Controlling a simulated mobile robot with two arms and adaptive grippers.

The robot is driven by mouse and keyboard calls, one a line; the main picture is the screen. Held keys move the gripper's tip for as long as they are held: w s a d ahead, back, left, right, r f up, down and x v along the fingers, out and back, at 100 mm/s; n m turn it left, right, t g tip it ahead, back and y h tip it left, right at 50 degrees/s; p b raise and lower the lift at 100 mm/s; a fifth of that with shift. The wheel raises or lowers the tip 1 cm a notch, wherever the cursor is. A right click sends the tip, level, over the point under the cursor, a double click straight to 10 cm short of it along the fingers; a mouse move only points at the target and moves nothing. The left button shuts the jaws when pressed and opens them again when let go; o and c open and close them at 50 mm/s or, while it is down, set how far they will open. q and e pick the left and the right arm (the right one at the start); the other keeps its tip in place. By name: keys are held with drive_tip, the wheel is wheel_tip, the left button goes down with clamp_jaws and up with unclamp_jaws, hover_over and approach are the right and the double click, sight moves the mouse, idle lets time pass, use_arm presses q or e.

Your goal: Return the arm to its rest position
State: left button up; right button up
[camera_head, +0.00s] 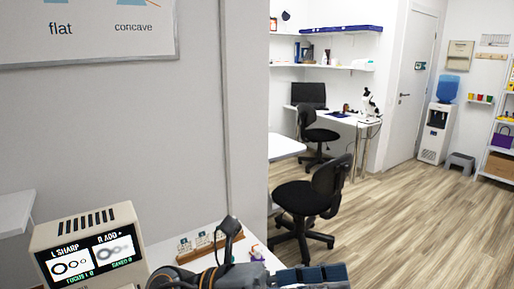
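My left arm comes in along the bottom edge, with a dark rounded joint, an orange band and a dark part standing up on a stalk. Its gripper (318,275) appears at the bottom centre, pointing right, partly cut off by the frame edge. I cannot tell whether its fingers are open or shut, and nothing held is visible. It appears in front of the white table (208,240). My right arm and gripper are not in view.
A beige device with a lit screen (90,254) stands at the lower left. A small rack (202,242) is on the table behind my arm. A black office chair (305,197) stands beyond, right of the table. Wooden floor (420,225) is clear at the right.

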use_arm(q)
drive_tip(key=w+a+n+t+y, duration=0.3)
drive_tip(key=w+a+n+t, duration=0.3)
drive_tip(key=n+t, duration=0.7)
drive_tip(key=w+a+n+t+y, duration=0.3)
drive_tip(key=w+a+n+t, duration=0.3)
drive_tip(key=n+t, duration=0.6)
drive_tip(key=a+f+n+g+y, duration=0.3)
drive_tip(key=a+f+n+y, duration=0.35)
drive_tip(key=f+n, duration=0.35)
drive_tip(key=a+f+n+g+y, duration=0.3)
drive_tip(key=a+f+n+y, duration=0.4)
drive_tip(key=f, duration=0.4)
drive_tip(key=s+a+f+n+g+y, duration=0.1)
drive_tip(key=s+a+f+n+g, duration=0.15)
drive_tip(key=s+f+g, duration=0.6)
drive_tip(key=s+a+f+n+g, duration=0.1)
drive_tip(key=s+f+n+g, duration=0.3)
drive_tip(key=s+f, duration=0.85)
wheel_tip(320, 180, down, 27)
drive_tip(key=s+b, duration=0.2)
drive_tip(key=b, duration=0.2)
drive_tip(key=s+a+f+g+b, duration=0.2)
drive_tip(key=s+a+f, duration=0.1)
drive_tip(key=s+f, duration=1.4)
wheel_tip(320, 180, down, 3)
drive_tip(key=shift+f+b, duration=0.2)
drive_tip(key=shift+b, duration=0.2)
